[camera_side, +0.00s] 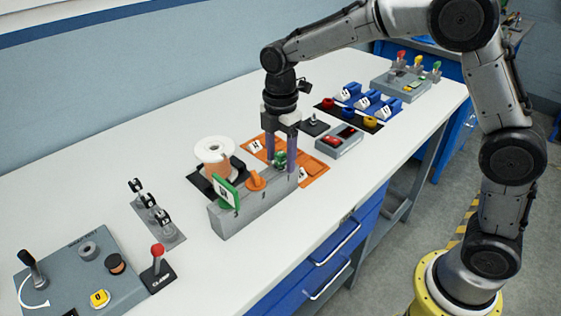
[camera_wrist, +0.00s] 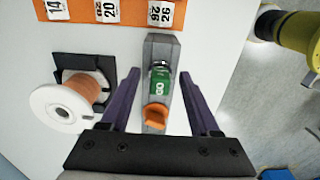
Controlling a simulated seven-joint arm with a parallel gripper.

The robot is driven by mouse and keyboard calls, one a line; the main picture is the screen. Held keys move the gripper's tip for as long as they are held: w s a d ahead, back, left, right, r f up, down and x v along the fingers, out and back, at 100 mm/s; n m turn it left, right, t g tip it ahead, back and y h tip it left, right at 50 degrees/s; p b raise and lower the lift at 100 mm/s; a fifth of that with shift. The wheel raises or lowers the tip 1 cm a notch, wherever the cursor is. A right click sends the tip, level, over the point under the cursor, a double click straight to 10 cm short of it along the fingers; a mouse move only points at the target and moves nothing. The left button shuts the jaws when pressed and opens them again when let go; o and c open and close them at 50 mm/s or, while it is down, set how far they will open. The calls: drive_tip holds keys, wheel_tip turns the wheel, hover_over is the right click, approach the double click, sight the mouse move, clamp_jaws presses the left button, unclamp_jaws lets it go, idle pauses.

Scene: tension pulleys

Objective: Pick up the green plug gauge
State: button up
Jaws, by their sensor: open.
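The green plug gauge (camera_wrist: 160,82) carries "GO" lettering and has a metal end. It sits on a long grey block (camera_wrist: 161,50). In the side view the gauge (camera_side: 280,159) shows as a small green piece on the block (camera_side: 245,213), partly hidden by my fingers. My gripper (camera_side: 281,163) points down over the block, its two purple fingers apart and empty. In the wrist view my gripper (camera_wrist: 159,75) has one finger on each side of the gauge, with gaps. I cannot tell the exact fingertip height relative to the gauge.
An orange knob-like piece (camera_side: 256,181) and an upright green plate (camera_side: 228,193) stand on the block. A white-flanged copper-coloured spool (camera_side: 214,151) is close beside it. Orange numbered plates (camera_side: 312,166) lie behind. A grey control box (camera_side: 80,275) stands at the lower left.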

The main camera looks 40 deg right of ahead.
sight(281, 152)
drive_tip(key=shift+f, duration=0.15)
clamp_jaws()
idle(0.4)
drive_tip(key=shift+r, duration=0.6)
wheel_tip(281, 152, up, 2)
drive_tip(key=shift+r, duration=0.25)
drive_tip(key=s+d+r, duration=0.2)
drive_tip(key=s+r, duration=0.7)
drive_tip(key=s, duration=0.4)
drive_tip(key=shift+s+d+r, duration=0.2)
drive_tip(key=shift+s, duration=0.2)
